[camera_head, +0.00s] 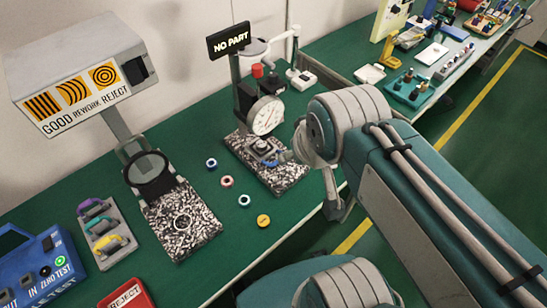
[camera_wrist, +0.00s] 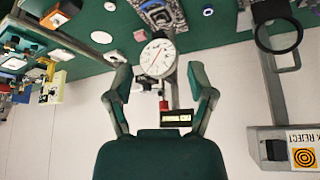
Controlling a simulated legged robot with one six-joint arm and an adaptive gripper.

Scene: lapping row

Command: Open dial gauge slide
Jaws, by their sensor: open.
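The dial gauge (camera_head: 266,116) has a round white face and hangs on a dark post over a speckled stone base (camera_head: 290,178). A small metal fixture (camera_head: 262,148) sits on the base under the gauge, with a blue piece at its right side. I cannot tell the slide's position. In the wrist view, upside down, the gauge face (camera_wrist: 158,57) shows between the fingers of my gripper (camera_wrist: 158,68). The fingers are spread apart and empty. In the head view my arm's end is just right of the base, and the fingertips are mostly hidden.
A "NO PART" sign (camera_head: 229,40) stands above the gauge. A magnifier (camera_head: 150,172) over another speckled base (camera_head: 183,222) is to the left. Several small rings and a yellow disc (camera_head: 263,220) lie between. A red reject bin (camera_head: 127,295) is at front left.

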